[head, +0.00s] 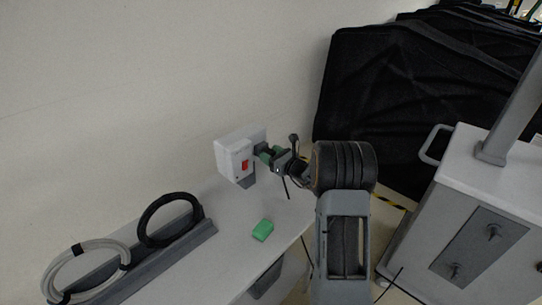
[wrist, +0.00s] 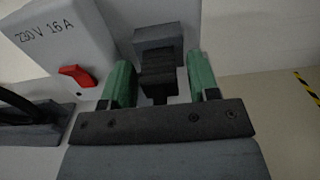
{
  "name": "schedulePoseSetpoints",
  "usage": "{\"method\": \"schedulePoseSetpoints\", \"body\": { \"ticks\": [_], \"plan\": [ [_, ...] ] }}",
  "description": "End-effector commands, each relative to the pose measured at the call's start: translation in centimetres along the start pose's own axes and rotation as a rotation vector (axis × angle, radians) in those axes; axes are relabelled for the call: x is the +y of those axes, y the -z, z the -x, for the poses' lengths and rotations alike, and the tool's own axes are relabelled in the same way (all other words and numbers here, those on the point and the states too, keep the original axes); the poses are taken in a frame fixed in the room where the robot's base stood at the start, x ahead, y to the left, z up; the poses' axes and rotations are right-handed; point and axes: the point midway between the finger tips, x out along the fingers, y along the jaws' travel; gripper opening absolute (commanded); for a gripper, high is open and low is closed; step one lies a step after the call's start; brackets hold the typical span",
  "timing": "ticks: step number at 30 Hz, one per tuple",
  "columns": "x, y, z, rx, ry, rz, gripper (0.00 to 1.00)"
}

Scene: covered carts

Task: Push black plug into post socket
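The black plug (wrist: 158,82) sits between my gripper's green fingers in the wrist view, its far end against a dark grey socket block (wrist: 158,40) on the post box. I cannot tell how deep it sits. My gripper (wrist: 162,75) has its fingers on either side of the plug, with a visible gap on the right; it looks open. The white box (head: 232,160) with a red switch (head: 244,164) is marked "230 V 16 A" in the wrist view (wrist: 55,35). In the head view, my gripper (head: 268,154) reaches the box's right side and largely hides the plug.
A green block (head: 263,230) lies on the white table top (head: 225,255). A grey rack (head: 150,262) holds a black cable coil (head: 146,222) and a pale coil (head: 60,262). A white cart (head: 490,165) and black-covered carts (head: 400,90) stand right. The wall is close behind the box.

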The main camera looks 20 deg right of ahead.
Motion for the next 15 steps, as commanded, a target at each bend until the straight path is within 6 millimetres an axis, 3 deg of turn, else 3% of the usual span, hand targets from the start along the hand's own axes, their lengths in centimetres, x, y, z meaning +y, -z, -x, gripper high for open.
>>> {"method": "schedulePoseSetpoints", "body": {
  "ticks": [10,15],
  "plan": [
    [0.0,0.0,0.2,0.000,0.001,0.000,0.62],
    [-0.1,0.1,2.2,0.001,0.004,0.001,0.62]
  ]
}}
